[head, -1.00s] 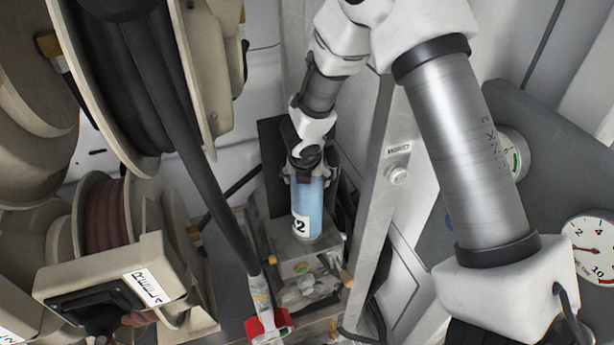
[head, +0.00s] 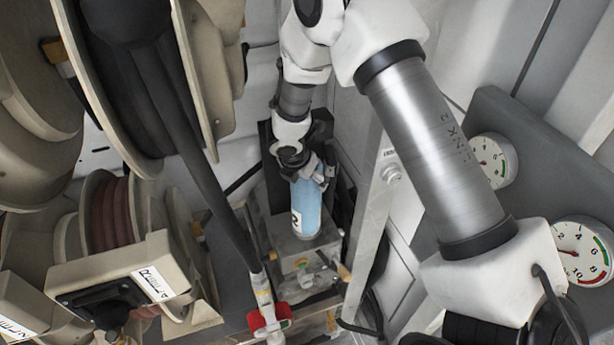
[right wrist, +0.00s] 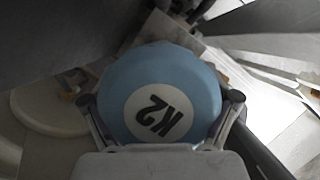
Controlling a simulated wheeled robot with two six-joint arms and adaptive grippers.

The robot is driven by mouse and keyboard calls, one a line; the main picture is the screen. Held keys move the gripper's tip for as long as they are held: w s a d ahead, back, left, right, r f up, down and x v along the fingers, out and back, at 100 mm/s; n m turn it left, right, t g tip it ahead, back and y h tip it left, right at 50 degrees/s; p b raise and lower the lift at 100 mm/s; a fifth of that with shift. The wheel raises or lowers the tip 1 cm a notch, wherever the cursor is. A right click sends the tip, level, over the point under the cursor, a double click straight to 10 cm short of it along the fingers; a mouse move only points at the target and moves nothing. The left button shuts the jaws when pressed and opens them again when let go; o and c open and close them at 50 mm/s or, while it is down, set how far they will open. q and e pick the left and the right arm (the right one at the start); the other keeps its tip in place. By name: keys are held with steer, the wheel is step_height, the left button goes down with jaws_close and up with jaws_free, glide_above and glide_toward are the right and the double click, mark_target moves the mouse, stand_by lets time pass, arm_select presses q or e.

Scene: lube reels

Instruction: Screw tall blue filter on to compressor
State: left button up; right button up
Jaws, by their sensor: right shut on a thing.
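The tall blue filter (head: 306,208) is a light blue cylinder with a white label, standing upright on the grey metal compressor (head: 298,250). My right gripper (head: 306,172) reaches down from above and is shut on the filter's upper end. My left gripper is not in view.
Large beige hose reels (head: 120,225) fill the left side. A black hose (head: 205,175) hangs down to a red-handled fitting (head: 269,318) close left of the compressor. A grey metal post (head: 375,220) stands close to its right, with gauges (head: 583,252) farther right.

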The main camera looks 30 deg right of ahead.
steer(key=m+p, duration=0.1)
steer(key=m+g+p, duration=0.1)
steer(key=m, duration=0.1)
steer(key=m+g+p, duration=0.1)
steer(key=m, duration=0.1)
steer(key=shift+s+f+p, duration=0.2)
steer(key=shift+f+p, duration=0.1)
steer(key=shift+p, duration=0.05)
steer(key=m+g+p, duration=0.1)
steer(key=m+g, duration=0.1)
steer(key=m, duration=0.3)
steer(key=shift+s, duration=0.1)
steer(key=shift+m, duration=0.3)
